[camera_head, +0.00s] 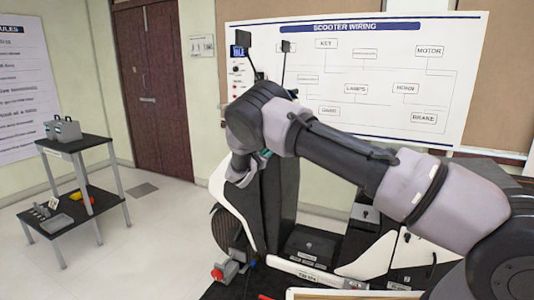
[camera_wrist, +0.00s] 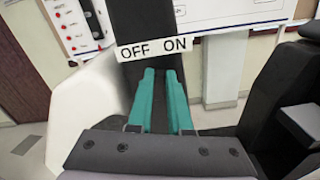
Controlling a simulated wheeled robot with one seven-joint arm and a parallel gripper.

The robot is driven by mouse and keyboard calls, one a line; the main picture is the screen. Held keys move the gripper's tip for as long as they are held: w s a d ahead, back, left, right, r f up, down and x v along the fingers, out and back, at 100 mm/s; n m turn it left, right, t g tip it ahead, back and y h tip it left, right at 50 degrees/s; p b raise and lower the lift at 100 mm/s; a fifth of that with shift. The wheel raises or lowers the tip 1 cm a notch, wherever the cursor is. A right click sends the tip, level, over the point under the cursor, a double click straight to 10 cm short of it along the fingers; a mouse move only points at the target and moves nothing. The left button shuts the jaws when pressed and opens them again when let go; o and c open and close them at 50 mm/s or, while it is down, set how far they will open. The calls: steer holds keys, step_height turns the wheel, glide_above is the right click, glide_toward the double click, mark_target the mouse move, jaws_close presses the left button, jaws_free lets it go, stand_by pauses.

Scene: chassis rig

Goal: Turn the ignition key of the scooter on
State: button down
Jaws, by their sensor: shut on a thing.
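The scooter (camera_head: 235,205), with white panels and a black column, stands on a dark platform in the head view. My arm hides much of its upper front. My gripper (camera_wrist: 160,73) has two teal fingers at the black column in the wrist view, just below a white label (camera_wrist: 152,47) reading OFF on the left and ON on the right. The fingers are shut on the ignition key, with a narrow gap between them. The key itself is hidden by the fingers, so its angle cannot be told. In the head view a little teal of my gripper (camera_head: 264,154) shows.
The scooter's mirrors (camera_head: 242,40) rise behind my arm. A wiring board (camera_head: 390,65) hangs on the wall behind. A two-tier stand (camera_head: 90,143) with a grey toolbox (camera_head: 63,129) is at the left. The floor between stand and scooter is mostly clear.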

steer(key=m, duration=0.8)
steer(key=shift+s+d+f+m, duration=0.2)
steer(key=shift+d+f+m, duration=0.15)
steer(key=shift+d+m, duration=0.05)
stand_by(0.4)
steer(key=c, duration=0.8)
jaws_free()
steer(key=shift+c, duration=0.2)
steer(key=v, duration=1)
steer(key=shift+s, duration=0.4)
steer(key=shift+a, duration=0.15)
